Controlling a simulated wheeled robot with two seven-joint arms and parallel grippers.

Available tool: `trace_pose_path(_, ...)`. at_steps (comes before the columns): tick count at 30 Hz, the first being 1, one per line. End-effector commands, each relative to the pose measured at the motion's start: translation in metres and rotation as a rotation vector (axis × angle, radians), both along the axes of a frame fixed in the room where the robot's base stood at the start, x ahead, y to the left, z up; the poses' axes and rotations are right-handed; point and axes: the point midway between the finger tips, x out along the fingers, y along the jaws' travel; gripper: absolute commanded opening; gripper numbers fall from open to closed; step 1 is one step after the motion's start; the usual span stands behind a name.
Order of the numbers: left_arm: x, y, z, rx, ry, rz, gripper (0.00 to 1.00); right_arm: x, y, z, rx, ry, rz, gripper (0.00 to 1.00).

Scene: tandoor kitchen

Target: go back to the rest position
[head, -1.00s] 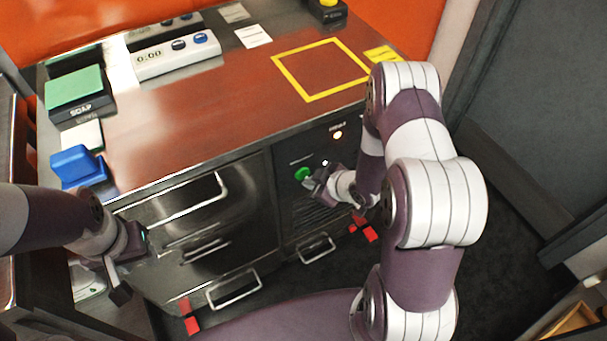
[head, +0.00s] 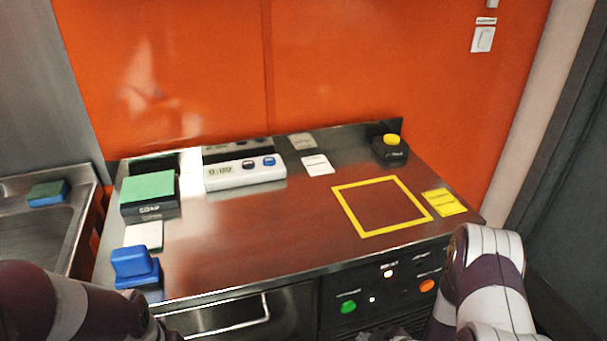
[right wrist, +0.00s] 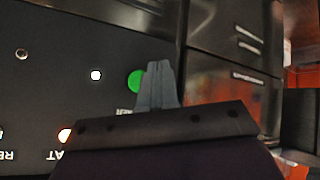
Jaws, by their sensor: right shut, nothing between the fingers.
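My right gripper (right wrist: 157,88) shows in the right wrist view with its two grey fingers together and nothing between them. The fingertips are close beside the green button (right wrist: 134,81) on the dark control panel; I cannot tell whether they touch it. In the head view my right arm comes in at the lower right, and its gripper is mostly cut off by the bottom edge. The green button also shows there (head: 348,307). My left arm is at the lower left of the head view, with its fingers below the frame.
The steel counter (head: 240,240) holds a blue block (head: 133,265), a green-topped soap box (head: 148,190), a timer (head: 244,172), a yellow square outline (head: 351,211) and a black box with a yellow button (head: 390,141). A sink (head: 30,245) stands left. Drawers and the panel are below.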

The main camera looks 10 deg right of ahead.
Motion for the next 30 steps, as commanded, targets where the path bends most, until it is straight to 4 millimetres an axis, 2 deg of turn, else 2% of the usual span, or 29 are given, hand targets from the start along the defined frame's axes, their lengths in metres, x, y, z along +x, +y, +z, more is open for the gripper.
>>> trace_pose_path(2,0.0,0.0,0.0,0.0,0.0,0.0,0.43,-0.006,-0.002,-0.007,0.008,0.053,-0.024,0.0)
trace_pose_path(5,0.0,0.0,0.0,0.0,0.0,0.0,0.43,-0.044,-0.02,-0.03,-0.009,0.316,-0.175,0.0)
trace_pose_path(6,0.0,0.0,0.005,0.0,0.0,0.0,0.43,-0.059,-0.036,-0.023,-0.035,0.451,-0.29,0.0)
trace_pose_path(7,0.0,0.0,0.014,0.0,0.001,0.0,0.43,-0.07,-0.045,-0.004,-0.058,0.549,-0.383,0.0)
trace_pose_path(8,0.0,0.0,0.027,0.0,0.001,0.0,0.43,-0.078,-0.052,0.025,-0.079,0.636,-0.48,0.0)
trace_pose_path(9,0.0,0.0,0.043,0.0,0.001,0.0,0.43,-0.089,-0.053,0.07,-0.097,0.738,-0.604,0.0)
trace_pose_path(12,0.0,0.0,0.073,0.0,-0.001,0.0,0.43,-0.107,-0.03,0.162,-0.083,0.868,-0.796,0.0)
trace_pose_path(15,0.0,0.0,0.096,0.0,-0.001,0.0,0.43,-0.112,0.0,0.233,-0.039,0.875,-0.84,0.0)
trace_pose_path(18,0.0,0.0,0.109,0.0,0.0,0.0,0.43,-0.1,0.02,0.274,-0.009,0.785,-0.791,0.0)
trace_pose_path(19,0.0,0.0,0.111,0.0,0.0,0.0,0.43,-0.096,0.023,0.281,-0.008,0.764,-0.774,0.0)
trace_pose_path(30,0.0,0.0,0.111,0.0,0.0,0.0,0.43,-0.096,0.023,0.281,-0.008,0.764,-0.774,0.0)
